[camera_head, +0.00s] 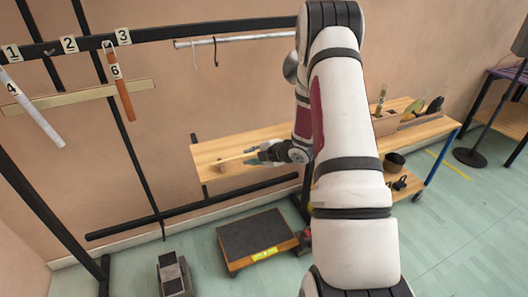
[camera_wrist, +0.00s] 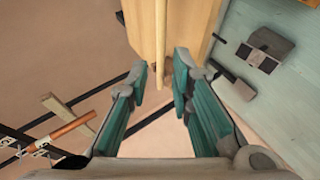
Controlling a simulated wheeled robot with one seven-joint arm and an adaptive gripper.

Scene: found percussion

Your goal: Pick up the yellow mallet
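The yellow mallet (camera_head: 236,159) lies on the wooden bench top, with its thin pale-yellow handle pointing towards my gripper. Its small head seems to be at the left end, but it is too small to make out. My gripper (camera_head: 262,154) is at the handle's right end, low over the bench. In the wrist view the handle (camera_wrist: 160,40) runs between the two teal fingers (camera_wrist: 162,72). The fingers are apart, with a gap on both sides of the handle. The mallet's head is not seen in the wrist view.
The bench top (camera_head: 215,150) is bare around the mallet. A dark-topped box (camera_head: 255,237) and a grey block (camera_head: 174,275) stand on the floor in front. A black rack (camera_head: 150,31) with hanging tubes is at the left. Items stand on the bench's right end.

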